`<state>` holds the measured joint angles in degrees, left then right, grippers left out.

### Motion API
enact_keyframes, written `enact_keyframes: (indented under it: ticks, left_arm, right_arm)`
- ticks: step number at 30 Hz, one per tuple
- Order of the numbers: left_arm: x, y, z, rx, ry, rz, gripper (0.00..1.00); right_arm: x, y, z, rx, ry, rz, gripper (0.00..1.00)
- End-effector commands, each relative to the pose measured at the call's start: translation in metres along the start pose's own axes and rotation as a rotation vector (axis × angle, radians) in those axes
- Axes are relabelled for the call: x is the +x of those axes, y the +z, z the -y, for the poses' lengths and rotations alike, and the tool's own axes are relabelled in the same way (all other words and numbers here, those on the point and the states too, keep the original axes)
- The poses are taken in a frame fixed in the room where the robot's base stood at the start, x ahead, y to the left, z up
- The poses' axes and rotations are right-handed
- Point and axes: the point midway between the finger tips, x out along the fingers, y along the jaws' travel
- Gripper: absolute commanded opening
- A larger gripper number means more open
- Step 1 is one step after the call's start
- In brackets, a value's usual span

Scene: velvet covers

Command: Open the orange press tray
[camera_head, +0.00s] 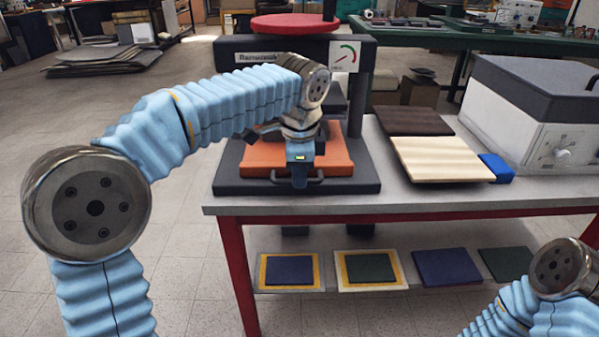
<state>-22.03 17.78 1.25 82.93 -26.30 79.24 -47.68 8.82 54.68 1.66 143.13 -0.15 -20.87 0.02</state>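The orange press tray (337,157) lies flat on the dark base (357,186) of the press, under the press head. A thin dark bar handle (317,180) runs along its front edge. My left gripper (299,182) reaches in over the tray and points down at the middle of this handle. Its fingertips overlap the handle in the picture. Whether the fingers are closed on the bar cannot be made out. My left wrist and forearm hide part of the tray and the plate above it. My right arm shows at the lower right, with its gripper out of view.
The press has a red wheel (295,23) and a gauge (343,56). Several covers lie on the lower shelf.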

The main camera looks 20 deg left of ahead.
Motion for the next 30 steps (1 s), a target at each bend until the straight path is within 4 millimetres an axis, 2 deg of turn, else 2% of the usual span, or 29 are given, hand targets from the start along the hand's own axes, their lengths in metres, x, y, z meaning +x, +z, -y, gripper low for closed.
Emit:
enact_keyframes:
  ticks: [11,17,23,30]
  left_arm:
    - [0.0,0.0,-0.001,0.0,0.0,0.0,0.0]
    - [-0.002,0.0,-0.015,0.001,0.0,0.0,0.0]
    - [-0.009,0.0,-0.059,0.003,-0.002,-0.001,0.0]
    - [-0.025,0.001,-0.137,0.005,-0.002,0.0,0.0]
  right_arm:
    - [0.0,0.0,0.0,0.0,0.0,0.0,0.43]
    - [0.005,0.0,-0.002,0.0,0.0,0.0,0.43]
    - [0.017,-0.001,-0.009,0.004,0.003,-0.004,0.43]
    - [0.027,-0.004,-0.018,0.01,0.01,-0.011,0.43]
